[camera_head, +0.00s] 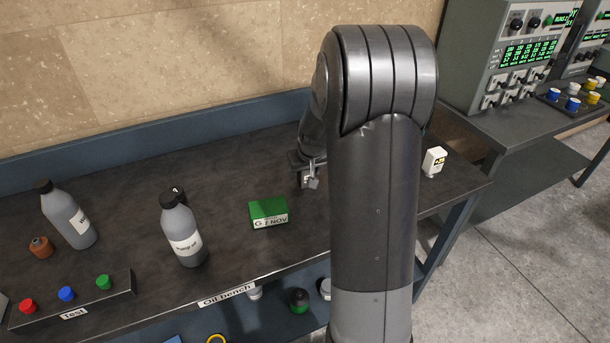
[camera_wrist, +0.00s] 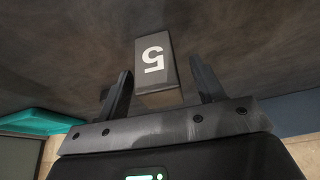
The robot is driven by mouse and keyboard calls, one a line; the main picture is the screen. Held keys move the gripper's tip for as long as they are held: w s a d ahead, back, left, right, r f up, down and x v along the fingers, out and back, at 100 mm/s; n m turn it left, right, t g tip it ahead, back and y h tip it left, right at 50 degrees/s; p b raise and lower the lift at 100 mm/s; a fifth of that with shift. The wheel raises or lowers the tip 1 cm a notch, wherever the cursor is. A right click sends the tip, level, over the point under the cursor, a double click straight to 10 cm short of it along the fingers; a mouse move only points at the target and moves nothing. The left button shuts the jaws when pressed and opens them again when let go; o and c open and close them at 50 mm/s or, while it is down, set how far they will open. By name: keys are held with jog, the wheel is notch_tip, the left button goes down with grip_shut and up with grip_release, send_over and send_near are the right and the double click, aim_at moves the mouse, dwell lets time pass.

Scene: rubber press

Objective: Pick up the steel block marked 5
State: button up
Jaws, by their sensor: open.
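The steel block marked 5 (camera_wrist: 156,62) is a dark grey block with a white 5 on its face. In the wrist view it stands on the dark bench top, just ahead of my gripper (camera_wrist: 160,82). The two fingers are open, one on each side of the block's near end, with a gap to each. Contact cannot be made out. In the head view my gripper (camera_head: 309,178) is low over the bench, partly hidden behind my arm. The block cannot be made out clearly there.
On the oil bench (camera_head: 130,215) stand a green box (camera_head: 268,212), two grey bottles (camera_head: 182,232) (camera_head: 70,217), a small brown pot (camera_head: 41,247) and a test button panel (camera_head: 75,303). A white box (camera_head: 433,162) stands right of my arm. A control console (camera_head: 510,50) is at the right.

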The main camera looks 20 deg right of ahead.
grip_shut()
dwell(0.6)
jog(key=shift+r, duration=0.15)
